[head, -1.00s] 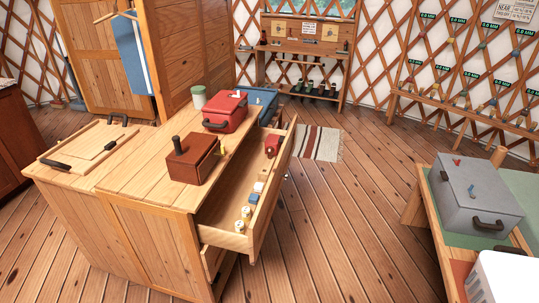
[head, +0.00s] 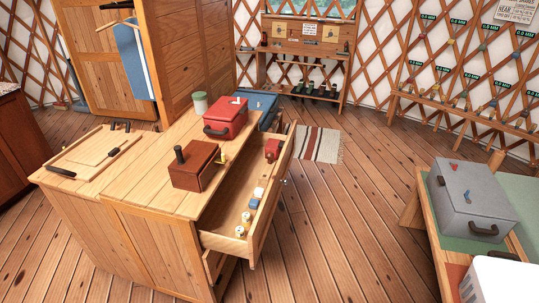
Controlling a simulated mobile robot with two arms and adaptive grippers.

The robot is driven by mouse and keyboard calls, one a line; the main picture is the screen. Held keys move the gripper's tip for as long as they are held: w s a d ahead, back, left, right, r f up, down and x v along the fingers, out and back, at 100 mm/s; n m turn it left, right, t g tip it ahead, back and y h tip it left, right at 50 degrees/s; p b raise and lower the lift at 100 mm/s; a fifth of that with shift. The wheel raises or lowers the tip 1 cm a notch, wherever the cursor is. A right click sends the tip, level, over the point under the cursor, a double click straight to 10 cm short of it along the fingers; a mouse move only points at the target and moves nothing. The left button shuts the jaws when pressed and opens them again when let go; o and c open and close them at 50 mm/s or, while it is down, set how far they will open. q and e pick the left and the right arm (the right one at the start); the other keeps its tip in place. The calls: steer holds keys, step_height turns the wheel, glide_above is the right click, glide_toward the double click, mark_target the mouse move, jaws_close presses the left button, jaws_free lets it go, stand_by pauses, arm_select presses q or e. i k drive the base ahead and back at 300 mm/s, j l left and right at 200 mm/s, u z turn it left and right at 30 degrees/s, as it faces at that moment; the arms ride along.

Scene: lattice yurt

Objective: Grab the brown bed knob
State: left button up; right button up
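I cannot pick out a brown bed knob for certain in the head view. A rounded wooden post (head: 497,158) stands at the back edge of the table on the right. Neither of my grippers is in view.
A grey box (head: 470,200) sits on the right table. The plank floor (head: 350,220) between is clear.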

mark_target(270, 156)
steer(key=i+l+u, duration=0.25)
steer(key=i, duration=0.4)
steer(key=i+l+u, duration=0.2)
steer(key=i+l, duration=0.3)
steer(key=i, duration=0.1)
